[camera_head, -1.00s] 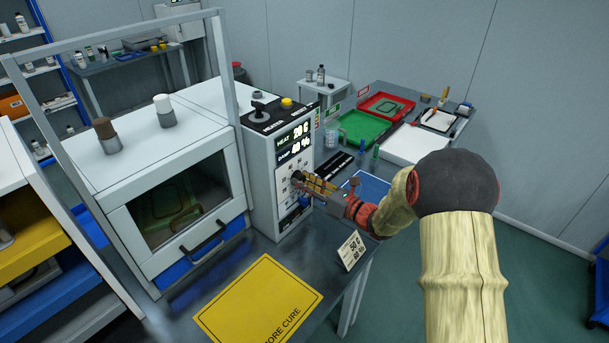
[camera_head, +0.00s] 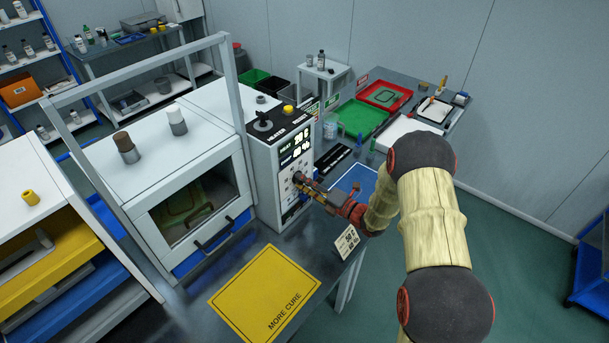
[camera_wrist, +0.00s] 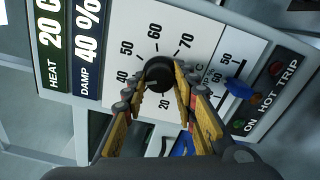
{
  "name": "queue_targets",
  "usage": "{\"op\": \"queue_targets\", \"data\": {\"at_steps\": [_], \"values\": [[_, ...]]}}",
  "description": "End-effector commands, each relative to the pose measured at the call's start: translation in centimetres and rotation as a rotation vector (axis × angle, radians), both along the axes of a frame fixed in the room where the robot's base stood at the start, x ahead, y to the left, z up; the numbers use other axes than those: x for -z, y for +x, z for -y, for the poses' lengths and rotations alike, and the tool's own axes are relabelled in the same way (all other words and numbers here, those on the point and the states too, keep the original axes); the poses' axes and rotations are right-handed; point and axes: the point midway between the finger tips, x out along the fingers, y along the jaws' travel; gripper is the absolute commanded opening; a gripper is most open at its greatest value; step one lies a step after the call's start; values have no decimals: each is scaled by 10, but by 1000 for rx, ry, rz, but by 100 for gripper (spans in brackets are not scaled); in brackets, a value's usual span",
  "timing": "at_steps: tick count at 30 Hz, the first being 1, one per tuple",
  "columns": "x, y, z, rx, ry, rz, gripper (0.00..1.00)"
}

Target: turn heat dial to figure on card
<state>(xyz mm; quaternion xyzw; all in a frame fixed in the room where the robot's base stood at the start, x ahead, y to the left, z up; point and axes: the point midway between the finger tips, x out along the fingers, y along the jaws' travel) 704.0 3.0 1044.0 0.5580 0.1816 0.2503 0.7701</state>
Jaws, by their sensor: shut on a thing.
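The round black heat dial (camera_wrist: 160,72) is on the white control panel (camera_wrist: 205,40), with printed figures from 20 to 70 around it. My gripper (camera_wrist: 162,88) is shut on the dial, one yellow-sided finger on each side; it also shows against the panel in the head view (camera_head: 300,181). The dial's pointer cannot be made out. The heat display (camera_wrist: 49,42) reads 20 C, its edge cut off; the damp display (camera_wrist: 87,45) reads 40 %. The small white card (camera_head: 347,242) stands at the bench's front edge, its figures too small to read surely.
A blue handle (camera_wrist: 240,89) sits on a smaller scale beside the dial, near the ON and HOT TRIP lamps. The oven-like cabinet (camera_head: 165,172) stands left of the panel. A yellow MORE CURE sheet (camera_head: 262,287) lies in front. Green and red trays (camera_head: 361,117) are behind right.

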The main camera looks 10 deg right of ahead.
Motion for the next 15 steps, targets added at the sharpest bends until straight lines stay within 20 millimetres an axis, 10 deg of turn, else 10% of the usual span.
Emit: {"op": "queue_targets", "data": {"at_steps": [15], "values": [[-3, 0, 1, 3, 390, -285, 3]]}}
